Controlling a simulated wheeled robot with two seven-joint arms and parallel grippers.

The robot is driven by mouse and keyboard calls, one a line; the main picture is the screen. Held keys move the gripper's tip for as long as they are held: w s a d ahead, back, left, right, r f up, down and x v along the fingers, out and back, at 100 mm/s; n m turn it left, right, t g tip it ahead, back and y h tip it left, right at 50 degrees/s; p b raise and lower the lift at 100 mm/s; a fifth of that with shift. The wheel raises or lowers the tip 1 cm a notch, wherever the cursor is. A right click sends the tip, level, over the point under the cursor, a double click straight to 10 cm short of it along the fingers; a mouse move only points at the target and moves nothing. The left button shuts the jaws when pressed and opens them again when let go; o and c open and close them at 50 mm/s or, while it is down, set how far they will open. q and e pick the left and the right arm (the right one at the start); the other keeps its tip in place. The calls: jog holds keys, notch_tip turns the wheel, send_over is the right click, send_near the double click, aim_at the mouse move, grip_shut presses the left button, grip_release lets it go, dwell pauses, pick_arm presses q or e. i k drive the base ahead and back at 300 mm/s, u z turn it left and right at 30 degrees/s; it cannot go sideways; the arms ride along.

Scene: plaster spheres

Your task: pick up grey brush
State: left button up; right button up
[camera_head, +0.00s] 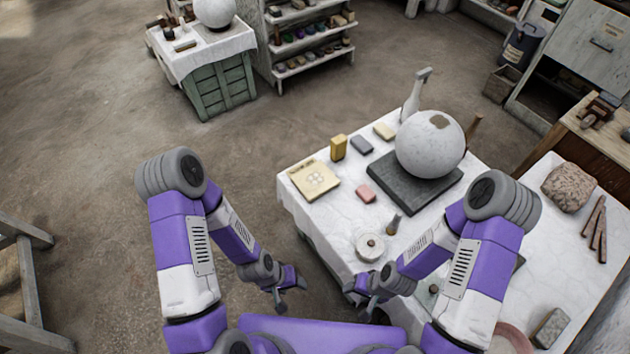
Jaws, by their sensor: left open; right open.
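I cannot surely pick out a grey brush. A small upright object with a dark grey lower part and a tan top (393,224) stands on the white-covered table (318,226), beside a round whitish disc (370,247); it may be the brush. A pale grey long-handled tool (413,98) stands behind the large plaster sphere (430,146) and is partly hidden. My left gripper (292,298) is open and empty, over the floor left of the table's front. My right gripper (358,302) is open at the table's near edge, below the disc, touching none of these.
The sphere rests on a dark slab (390,178). A rough stone (568,187) sits at right. A wooden trestle (25,260) stands left; floor between is clear.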

aim_at(391, 230)
jog(key=u, duration=1.9)
jog(key=i, duration=0.6)
jog(key=z, duration=2.55)
jog(key=i, duration=0.5)
jog(key=u, duration=0.05)
